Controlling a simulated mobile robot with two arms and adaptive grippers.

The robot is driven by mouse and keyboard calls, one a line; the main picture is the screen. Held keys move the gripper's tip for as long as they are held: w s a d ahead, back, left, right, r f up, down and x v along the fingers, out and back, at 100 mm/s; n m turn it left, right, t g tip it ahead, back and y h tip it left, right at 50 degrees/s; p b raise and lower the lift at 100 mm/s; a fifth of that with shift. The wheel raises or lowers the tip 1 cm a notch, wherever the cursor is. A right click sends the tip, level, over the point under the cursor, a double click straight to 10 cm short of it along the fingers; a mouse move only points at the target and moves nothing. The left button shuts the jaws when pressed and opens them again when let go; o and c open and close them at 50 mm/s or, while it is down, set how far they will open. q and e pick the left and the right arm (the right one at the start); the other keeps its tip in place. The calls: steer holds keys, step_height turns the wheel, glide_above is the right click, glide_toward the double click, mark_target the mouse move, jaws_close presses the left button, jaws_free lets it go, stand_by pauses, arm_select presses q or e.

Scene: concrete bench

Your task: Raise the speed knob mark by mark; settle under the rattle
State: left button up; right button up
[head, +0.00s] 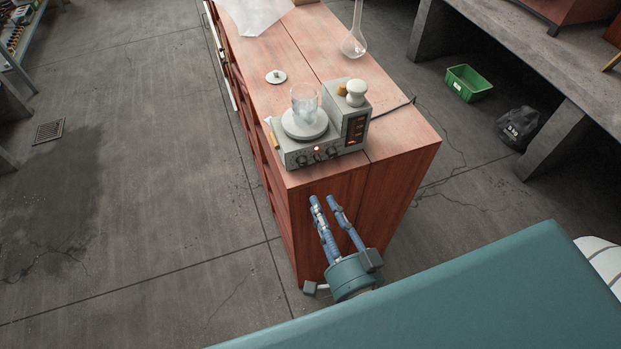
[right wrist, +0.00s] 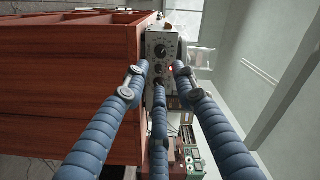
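A grey stirrer (head: 300,154) with a round plate stands at the near end of the wooden bench, and a glass beaker (head: 305,103) sits on the plate. Its front panel has dark knobs and a lit red light. In the right wrist view the panel (right wrist: 162,62) shows a larger knob (right wrist: 161,51) with marks around it and smaller ones beside it. Which is the speed knob I cannot tell. My right gripper (head: 323,203) is in front of the bench end, below the panel, its blue fingers apart and empty. My left gripper is not in view.
A grey box with a dark display (head: 356,127) adjoins the stirrer, with a white knob-like piece (head: 356,91) on top. A small white disc (head: 276,76), a glass flask (head: 354,43) and a white sheet (head: 254,14) lie farther back. A green crate (head: 468,83) is on the floor.

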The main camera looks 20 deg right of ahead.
mark_target(304, 166)
steer(key=w+n+p, duration=0.2)
steer(key=w+n, duration=0.7)
steer(key=w, duration=0.1)
steer(key=shift+r+n, duration=0.15)
steer(key=shift+n, duration=0.15)
steer(key=shift+w, duration=0.7)
jaws_close()
